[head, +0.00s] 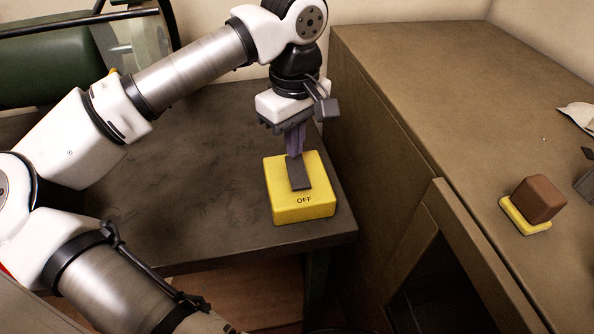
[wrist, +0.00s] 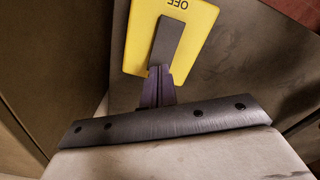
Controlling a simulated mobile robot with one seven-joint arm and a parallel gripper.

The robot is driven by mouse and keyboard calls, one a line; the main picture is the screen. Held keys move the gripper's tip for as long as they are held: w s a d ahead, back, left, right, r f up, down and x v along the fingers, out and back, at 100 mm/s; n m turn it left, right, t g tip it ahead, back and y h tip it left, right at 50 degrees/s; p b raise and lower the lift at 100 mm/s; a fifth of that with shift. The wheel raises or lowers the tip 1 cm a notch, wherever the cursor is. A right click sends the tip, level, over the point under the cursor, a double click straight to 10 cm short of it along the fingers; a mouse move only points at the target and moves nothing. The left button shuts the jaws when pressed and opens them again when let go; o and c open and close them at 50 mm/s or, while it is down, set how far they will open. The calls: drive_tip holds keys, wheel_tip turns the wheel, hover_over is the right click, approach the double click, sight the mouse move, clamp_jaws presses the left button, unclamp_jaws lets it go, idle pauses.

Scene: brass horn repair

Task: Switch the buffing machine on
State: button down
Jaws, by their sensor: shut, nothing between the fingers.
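The yellow switch box (head: 304,209) of the buffing machine sits on the dark bench near its right front corner. It has a dark grey rocker (head: 300,176) on top and the word OFF on the side of the top nearest me. My gripper (head: 295,153) is shut and empty, pointing down at the far end of the rocker. In the wrist view the yellow box (wrist: 141,40) and rocker (wrist: 165,45) show past my closed fingertips (wrist: 160,70). The fingertips are at or just above the rocker's far end; I cannot tell whether they touch.
A green machine (head: 45,65) with a clear guard (head: 133,45) stands at the back left. A brown cabinet (head: 440,65) rises close on the right, with a brown block (head: 539,198) on a yellow base on top. The dark bench (head: 200,160) is clear left of the box.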

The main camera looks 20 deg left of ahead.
sight(295, 161)
drive_tip(key=shift+f+b, duration=1)
drive_tip(key=shift+f, duration=0.1)
idle(0.9)
drive_tip(key=shift+r+p, duration=2.2)
drive_tip(key=shift+r, duration=1.4)
drive_tip(key=shift+f, duration=0.1)
